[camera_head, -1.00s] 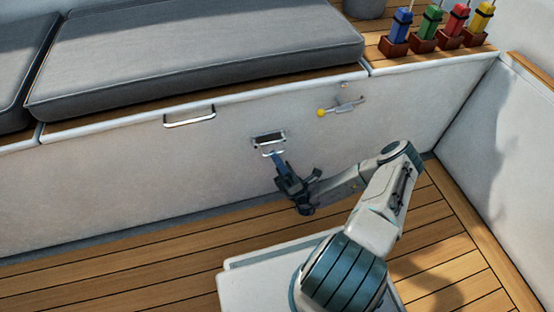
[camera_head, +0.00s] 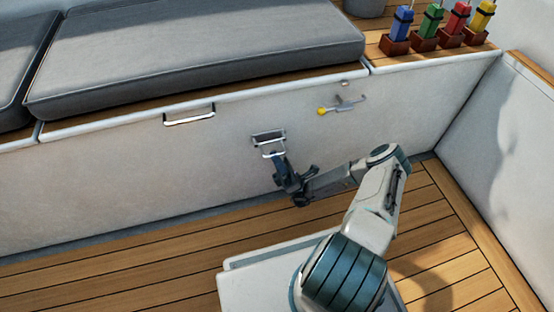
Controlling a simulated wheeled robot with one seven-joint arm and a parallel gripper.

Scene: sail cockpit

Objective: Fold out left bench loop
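The left bench loop is a pale wire loop (camera_head: 273,154) below a dark recessed plate (camera_head: 268,137) in the white bench front. It stands tilted out and down from the plate, with its side bars showing. My gripper (camera_head: 278,161) is right at the loop's lower bar, reaching up from below. Its fingertips overlap the bar in this view. They are small and dark, so I cannot tell whether they are closed around it.
A metal latch with a yellow knob (camera_head: 322,111) is on the bench front to the right. A bar handle (camera_head: 189,115) is to the left, under the grey cushion (camera_head: 190,50). Colored handles in brown holders (camera_head: 396,45) stand at top right. The wooden floor (camera_head: 150,250) is clear at left.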

